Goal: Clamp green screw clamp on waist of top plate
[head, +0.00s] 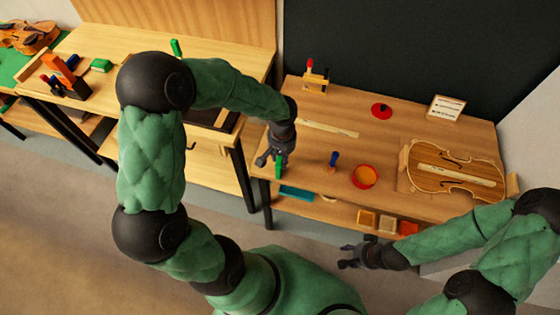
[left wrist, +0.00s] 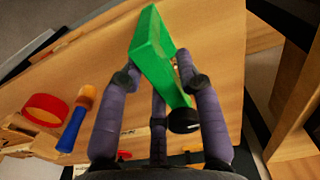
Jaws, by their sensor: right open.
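The green screw clamp (head: 278,168) is at my left gripper (head: 268,160), near the left end of the right-hand bench. In the left wrist view the clamp (left wrist: 155,50) sits between the fingers of the left gripper (left wrist: 158,80), which close around it; its dark round knob is near the palm. The violin-shaped top plate (head: 426,180) lies at the right of the bench, well apart from the clamp, with a pale strip across it. My right gripper (head: 352,258) is open and empty, in front of the bench below the plate.
A red disc (head: 381,111), a white card (head: 446,107) and a small rack (head: 316,79) are further back. Another bench (head: 100,45) stands at the left.

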